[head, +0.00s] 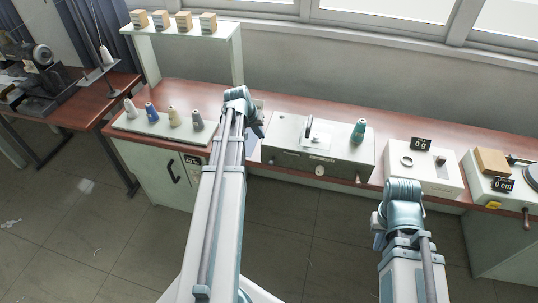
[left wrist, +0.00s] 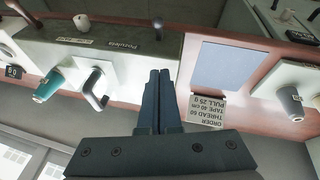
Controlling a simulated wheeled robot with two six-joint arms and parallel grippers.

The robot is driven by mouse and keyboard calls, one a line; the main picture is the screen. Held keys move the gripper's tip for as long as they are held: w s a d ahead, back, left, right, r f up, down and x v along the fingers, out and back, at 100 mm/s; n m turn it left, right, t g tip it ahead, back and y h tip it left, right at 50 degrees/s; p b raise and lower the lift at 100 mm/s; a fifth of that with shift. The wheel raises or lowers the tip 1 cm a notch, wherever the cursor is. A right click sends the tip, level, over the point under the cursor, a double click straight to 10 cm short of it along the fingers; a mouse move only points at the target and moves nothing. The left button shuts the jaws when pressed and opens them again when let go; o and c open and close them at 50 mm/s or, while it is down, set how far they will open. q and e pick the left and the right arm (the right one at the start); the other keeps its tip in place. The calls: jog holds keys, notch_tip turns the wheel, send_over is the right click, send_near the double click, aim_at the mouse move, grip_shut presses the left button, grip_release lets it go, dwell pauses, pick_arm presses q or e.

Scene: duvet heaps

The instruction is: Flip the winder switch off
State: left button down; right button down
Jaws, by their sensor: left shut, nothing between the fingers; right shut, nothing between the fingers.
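The winder (head: 345,152) is a grey metal box on the bench, with a teal thread cone (head: 358,132) and an upright metal guide on top. Its front has a round white knob (head: 320,170). In the left wrist view the picture is turned over; a short dark lever (left wrist: 158,28) sticks out of the winder's front. I cannot tell which way the switch is set. My left gripper (left wrist: 158,98) is shut and empty, beside the winder's left end; it also shows in the head view (head: 257,128). My right gripper (head: 378,238) is shut and low, in front of the bench, its fingers mostly hidden.
A tray (head: 152,127) of several cones is left of my left arm. An order card (left wrist: 208,112) and a blue-grey pad (left wrist: 222,65) lie near the left gripper. A scale (head: 425,178) reading 0 g and a 0 cm device (head: 502,197) stand on the right.

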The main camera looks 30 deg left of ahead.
pick_arm(q)
jog(key=shift+f, duration=0.1)
jog(key=b, duration=1)
send_over(271, 159)
jog(key=a, duration=0.2)
notch_tip(271, 159, down, 10)
jog(key=shift+d+r, duration=0.1)
jog(key=shift+r, duration=0.15)
jog(key=f+b, duration=0.1)
jog(key=d+f+b, duration=0.1)
jog(key=s+f, duration=0.1)
jog(key=shift+s+d+b, duration=0.1)
jog(key=shift+d+b, duration=0.2)
jog(key=shift+b, duration=0.1)
jog(key=shift+s+f+t+b, duration=0.2)
jog(key=shift+t+b, duration=0.1)
jog(key=shift+b, duration=0.05)
